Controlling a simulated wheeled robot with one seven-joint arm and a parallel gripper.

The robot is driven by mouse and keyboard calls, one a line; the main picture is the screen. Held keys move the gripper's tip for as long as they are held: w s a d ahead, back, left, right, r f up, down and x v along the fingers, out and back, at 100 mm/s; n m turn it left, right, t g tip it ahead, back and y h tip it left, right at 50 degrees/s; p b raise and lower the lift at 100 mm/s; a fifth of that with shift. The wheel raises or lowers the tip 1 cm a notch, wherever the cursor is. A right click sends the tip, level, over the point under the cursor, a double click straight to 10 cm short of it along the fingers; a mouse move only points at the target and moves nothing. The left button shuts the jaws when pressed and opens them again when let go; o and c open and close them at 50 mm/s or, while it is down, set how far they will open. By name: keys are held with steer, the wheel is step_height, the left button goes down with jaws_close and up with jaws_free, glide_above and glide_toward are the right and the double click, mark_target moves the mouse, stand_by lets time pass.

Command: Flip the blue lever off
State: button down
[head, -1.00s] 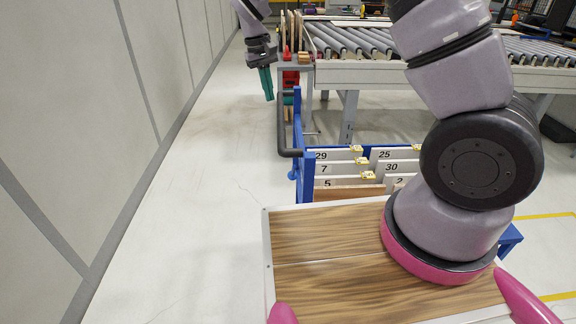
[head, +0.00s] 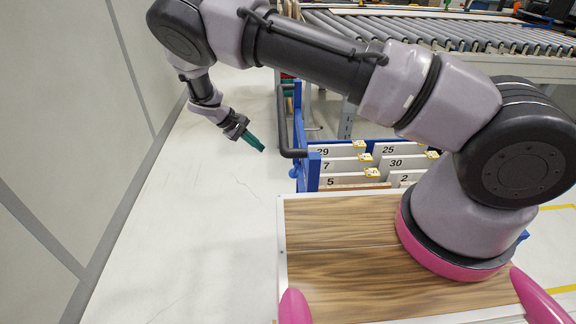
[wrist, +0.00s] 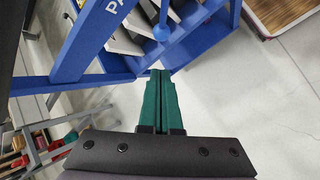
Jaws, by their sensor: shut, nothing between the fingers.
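The blue lever, ending in a round ball knob (wrist: 161,32), is on the blue cart frame in the wrist view. In the head view its knob (head: 293,172) shows small at the cart's left front corner. My gripper (head: 262,150) has green fingers and hangs left of the cart, pointing down and right. In the wrist view the gripper (wrist: 160,73) is shut and empty, its tips below the knob in the picture and apart from it.
The blue cart (head: 313,172) holds numbered white panels (head: 343,165) and has a black handle (head: 284,120) on its left. A roller conveyor (head: 420,32) stands behind. A wood-topped surface (head: 350,275) is in front. Floor to the left is clear.

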glide_toward(290, 171)
step_height(290, 171, down, 3)
steer(key=w, duration=0.2)
steer(key=d, duration=0.1)
steer(key=d+f, duration=0.2)
steer(key=shift+s+d, duration=0.2)
steer(key=shift+s, duration=0.2)
steer(key=shift+s+d+f, duration=0.1)
steer(key=shift+s+d, duration=0.1)
steer(key=shift+d, duration=0.2)
